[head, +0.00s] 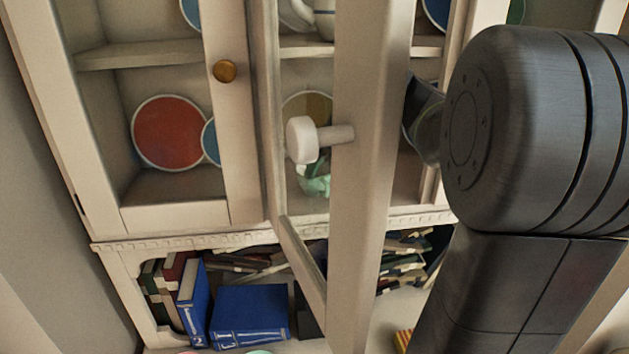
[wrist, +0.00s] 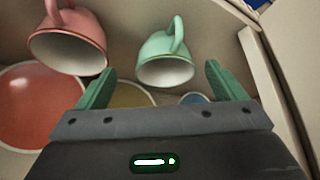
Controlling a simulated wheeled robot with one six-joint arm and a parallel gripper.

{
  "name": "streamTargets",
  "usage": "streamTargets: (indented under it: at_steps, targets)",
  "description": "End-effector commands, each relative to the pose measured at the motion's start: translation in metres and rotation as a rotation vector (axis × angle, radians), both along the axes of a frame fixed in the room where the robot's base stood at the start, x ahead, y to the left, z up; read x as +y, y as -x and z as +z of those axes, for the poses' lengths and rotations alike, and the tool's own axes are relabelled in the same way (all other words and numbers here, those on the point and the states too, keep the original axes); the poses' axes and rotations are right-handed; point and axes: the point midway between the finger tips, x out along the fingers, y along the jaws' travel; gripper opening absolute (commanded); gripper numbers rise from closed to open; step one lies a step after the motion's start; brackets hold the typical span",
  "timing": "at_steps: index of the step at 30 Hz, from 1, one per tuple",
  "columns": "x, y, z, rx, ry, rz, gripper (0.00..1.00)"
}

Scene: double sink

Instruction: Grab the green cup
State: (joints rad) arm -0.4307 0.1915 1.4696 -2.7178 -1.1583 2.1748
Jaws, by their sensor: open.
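The green cup (wrist: 166,59) is pale green with a white inside. In the wrist view its mouth faces the lower part of the picture and its handle points up. My gripper (wrist: 160,67) is open, its two green fingers spread to the left and right of the cup's lower part in the picture. I cannot tell how far in depth the cup is from the fingers; nothing is gripped. In the head view a green shape, likely the cup (head: 316,181), shows through the glass door, partly hidden. My fingers are hidden there by the door and my arm.
A pink cup (wrist: 68,40) stands left of the green one in the wrist view. A red plate (wrist: 40,95) and a yellowish plate (wrist: 130,94) lie beyond. The cabinet door (head: 372,150) stands open, with a white knob (head: 302,140), close to my arm. Books (head: 250,312) fill the lower shelf.

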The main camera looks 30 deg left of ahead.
Motion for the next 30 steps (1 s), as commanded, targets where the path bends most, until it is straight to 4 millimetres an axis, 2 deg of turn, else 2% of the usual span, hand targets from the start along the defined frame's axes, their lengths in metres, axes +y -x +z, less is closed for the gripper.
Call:
streamTargets:
  at_steps: [3,10,18,26,27,30]
  targets:
    - [0.008,-0.002,-0.013,0.0,0.0,0.001,0.9]
    - [0.016,-0.002,-0.028,0.002,0.0,0.001,0.9]
    - [0.034,-0.005,-0.061,0.001,0.001,0.001,0.9]
    - [0.036,-0.005,-0.064,-0.002,-0.001,0.0,0.9]
    - [0.036,-0.005,-0.064,-0.002,-0.001,0.0,0.88]
    - [0.036,-0.005,-0.064,-0.001,-0.001,0.0,0.69]
